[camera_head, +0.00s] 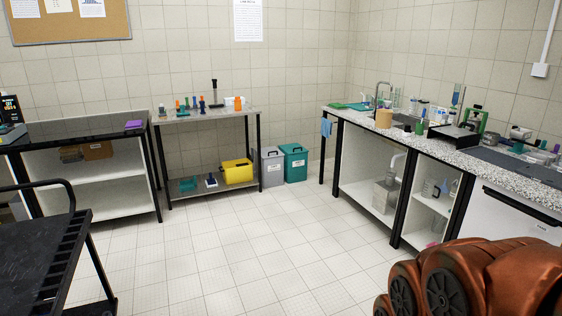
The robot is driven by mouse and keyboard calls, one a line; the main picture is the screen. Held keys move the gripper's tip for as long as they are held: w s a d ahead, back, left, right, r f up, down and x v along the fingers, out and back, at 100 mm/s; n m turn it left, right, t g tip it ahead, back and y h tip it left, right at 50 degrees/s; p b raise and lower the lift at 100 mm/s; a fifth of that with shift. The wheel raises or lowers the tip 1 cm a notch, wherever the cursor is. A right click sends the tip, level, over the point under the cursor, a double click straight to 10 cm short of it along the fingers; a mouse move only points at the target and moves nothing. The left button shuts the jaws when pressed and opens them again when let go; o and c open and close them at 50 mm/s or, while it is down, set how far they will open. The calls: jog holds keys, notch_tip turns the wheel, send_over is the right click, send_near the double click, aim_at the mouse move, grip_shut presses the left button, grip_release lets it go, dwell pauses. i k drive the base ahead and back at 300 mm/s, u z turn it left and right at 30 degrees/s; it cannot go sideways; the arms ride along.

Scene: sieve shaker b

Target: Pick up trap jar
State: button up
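I cannot tell which thing is the trap jar; nothing in view is clearly it. Small glass vessels (443,187) stand on a shelf inside the open cabinet under the right counter. Jars and bottles, too small to make out, stand on the right counter (540,186). A tan, round-sided container (384,118) stands near the sink. A small orange bottle (238,103) stands on the back table (213,113). My gripper is not in view; only orange links of my arm show at the bottom right.
A black cart (60,240) stands close at the left. A dark-topped bench (85,130) stands behind it. A yellow case (237,172) sits on the back table's lower shelf. Grey (272,166) and green (295,163) bins stand beside it. The middle floor is clear.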

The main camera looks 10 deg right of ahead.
aim_at(391, 174)
jog(key=z, duration=0.15)
jog(key=i, duration=1.85)
jog(key=z, duration=0.3)
jog(key=i, duration=2)
jog(key=z, duration=0.4)
jog(key=i, duration=2.15)
jog(key=z, duration=0.05)
